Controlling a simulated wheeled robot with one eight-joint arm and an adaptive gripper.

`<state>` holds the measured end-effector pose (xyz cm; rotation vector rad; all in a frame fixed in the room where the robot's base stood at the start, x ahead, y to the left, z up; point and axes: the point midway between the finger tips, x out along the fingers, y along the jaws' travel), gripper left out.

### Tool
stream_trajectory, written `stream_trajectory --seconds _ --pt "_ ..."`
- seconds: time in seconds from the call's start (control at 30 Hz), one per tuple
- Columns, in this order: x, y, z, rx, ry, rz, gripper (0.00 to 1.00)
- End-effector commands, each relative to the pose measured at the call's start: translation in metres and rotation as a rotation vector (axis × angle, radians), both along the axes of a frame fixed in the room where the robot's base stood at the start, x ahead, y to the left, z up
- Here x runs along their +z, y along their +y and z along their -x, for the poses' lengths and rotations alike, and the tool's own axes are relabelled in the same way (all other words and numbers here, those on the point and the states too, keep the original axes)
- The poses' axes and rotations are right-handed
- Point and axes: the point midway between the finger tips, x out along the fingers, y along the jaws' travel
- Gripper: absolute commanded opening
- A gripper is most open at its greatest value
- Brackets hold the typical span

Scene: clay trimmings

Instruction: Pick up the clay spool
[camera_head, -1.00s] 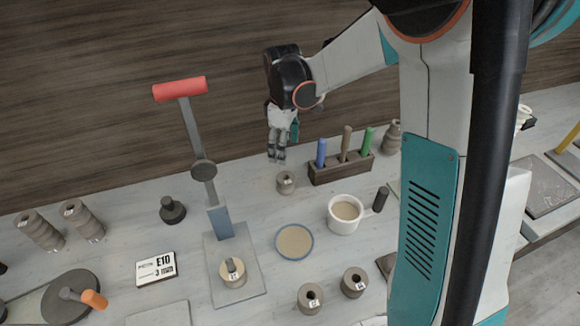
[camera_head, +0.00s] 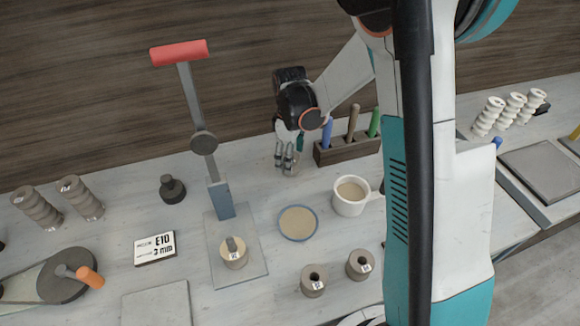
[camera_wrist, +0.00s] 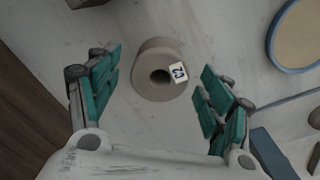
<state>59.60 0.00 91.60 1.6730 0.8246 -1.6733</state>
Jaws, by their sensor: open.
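A grey-brown clay spool (camera_wrist: 150,84) with a dark centre hole and a small white label stands on the table in the wrist view. My gripper (camera_wrist: 160,88) is open, with one teal-padded finger on each side of it and visible gaps between. I cannot tell from this view how far above the spool the fingertips are. In the head view my gripper (camera_head: 286,166) points down near the back of the table, and the spool is hidden there. Two other spools (camera_head: 313,280) (camera_head: 360,264) stand at the front.
A tool block (camera_head: 345,150) with coloured handles is just right of my gripper. A shallow round dish (camera_head: 298,223) and a white cup (camera_head: 350,195) stand in front. A red-handled press (camera_head: 220,200) with a spool (camera_head: 233,256) on its base is to the left.

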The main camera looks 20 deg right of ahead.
Motion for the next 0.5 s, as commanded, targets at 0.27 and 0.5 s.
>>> stream_trajectory --seconds 0.27,0.5 --pt "-0.0167 0.0001 -0.0003 0.000 0.000 0.000 0.73" --pt "-0.0164 0.0002 -0.0004 0.000 0.000 0.000 0.37"
